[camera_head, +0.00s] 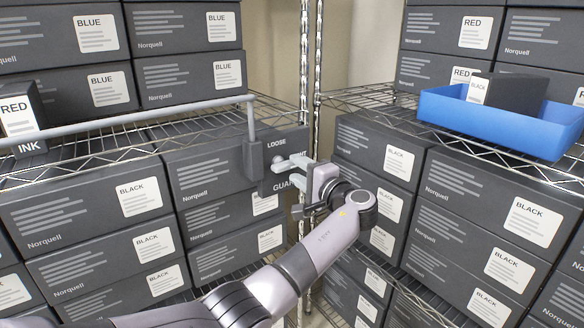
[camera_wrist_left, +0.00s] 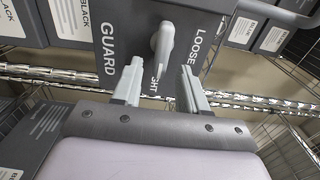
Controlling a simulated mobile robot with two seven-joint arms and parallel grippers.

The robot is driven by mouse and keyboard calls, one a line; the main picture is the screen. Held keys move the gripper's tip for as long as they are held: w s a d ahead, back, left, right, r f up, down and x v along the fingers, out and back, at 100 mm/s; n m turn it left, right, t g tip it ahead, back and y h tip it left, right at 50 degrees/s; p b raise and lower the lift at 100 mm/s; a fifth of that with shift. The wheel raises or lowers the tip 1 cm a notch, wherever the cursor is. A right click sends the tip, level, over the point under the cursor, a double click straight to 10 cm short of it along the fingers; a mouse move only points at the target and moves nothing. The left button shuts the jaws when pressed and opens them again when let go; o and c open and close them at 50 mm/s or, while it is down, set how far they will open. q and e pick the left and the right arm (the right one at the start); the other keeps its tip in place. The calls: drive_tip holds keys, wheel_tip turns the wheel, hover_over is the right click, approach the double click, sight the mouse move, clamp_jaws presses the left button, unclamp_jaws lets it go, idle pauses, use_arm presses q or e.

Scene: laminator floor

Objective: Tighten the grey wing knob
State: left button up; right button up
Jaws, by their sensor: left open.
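The grey wing knob (camera_wrist_left: 163,42) sits on a dark plate (camera_wrist_left: 117,38) marked "LOOSE" and "GUARD", with a third, partly hidden word ending in "GHT". In the left wrist view its long wing runs roughly up and down, its lower end near that third word. In the head view the knob (camera_head: 277,160) is small, just beyond the fingertips. My left gripper (camera_wrist_left: 160,76) is open and empty, facing the plate, its fingers to either side below the wing and apart from it. In the head view the left gripper (camera_head: 289,172) reaches in from below. My right gripper is not in view.
A grey guard rail (camera_head: 130,120) runs across the left shelf to an upright bracket (camera_head: 253,150) beside the plate. Wire shelves hold stacked dark cartons (camera_head: 85,215) on both sides. A blue tray (camera_head: 490,124) sits on the right shelf. Chrome posts (camera_head: 304,60) stand behind the plate.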

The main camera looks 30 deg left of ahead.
sight(293, 167)
use_arm(q)
drive_tip(key=shift+v, duration=1.7)
drive_tip(key=s+d+f+m+t+h+p, duration=0.15)
drive_tip(key=s+f+h, duration=0.25)
drive_tip(key=f, duration=0.5)
drive_tip(key=s+d+f+h+b, duration=0.15)
drive_tip(key=s+f+h, duration=0.25)
drive_tip(key=f, duration=0.6)
drive_tip(key=s+d+f+m+t+h+p, duration=0.1)
drive_tip(key=s+d+f+h+p, duration=0.2)
drive_tip(key=f, duration=0.6)
drive_tip(key=s+d+n+h, duration=0.2)
drive_tip(key=s+d+h, duration=0.1)
drive_tip(key=s, duration=0.7)
drive_tip(key=s+d+f+n+t+h, duration=0.1)
drive_tip(key=s+h, duration=0.3)
drive_tip(key=s, duration=0.7)
drive_tip(key=shift+s+d+f+n+h, duration=0.35)
drive_tip(key=shift+d+n+h, duration=0.05)
drive_tip(key=shift+d+n, duration=0.5)
